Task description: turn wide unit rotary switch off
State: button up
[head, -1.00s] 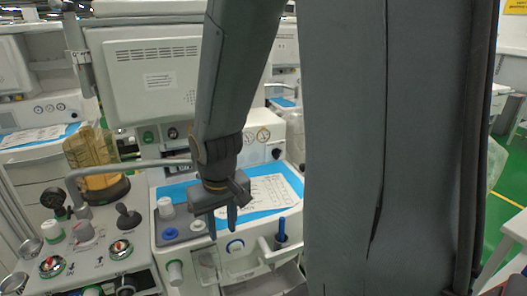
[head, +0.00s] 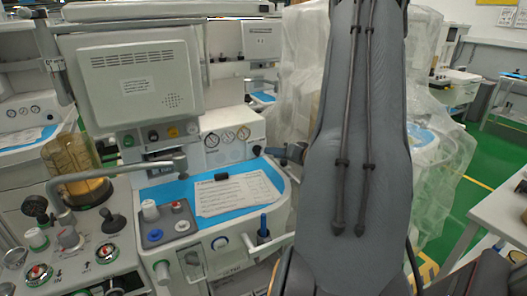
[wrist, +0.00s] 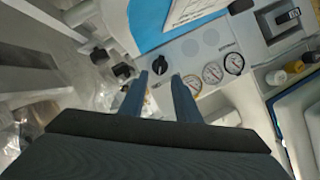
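The wide unit (head: 221,127) is a white console with a row of round gauges on its upright panel. A black rotary switch (head: 256,150) sits at the panel's right end, below the gauges. In the wrist view a black knob with a pale mark, seemingly this rotary switch (wrist: 160,65), lies just beyond and between my fingertips. My gripper (wrist: 160,78) is open, with two dark fingers apart and nothing between them. I cannot tell whether the fingertips touch the knob. In the head view my arm hides most of the gripper.
Other black knobs (wrist: 122,71) lie left of the fingers in the wrist view. Several gauges (wrist: 212,72) are at the right. A clipboard sheet (head: 235,192) lies on the blue top. A plastic-covered cart (head: 300,70) stands behind my arm.

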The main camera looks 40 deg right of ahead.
aim_at(261, 151)
jog(key=p+x, duration=0.1)
jog(key=x, duration=0.6)
jog(key=shift+w, duration=0.3)
grip_shut()
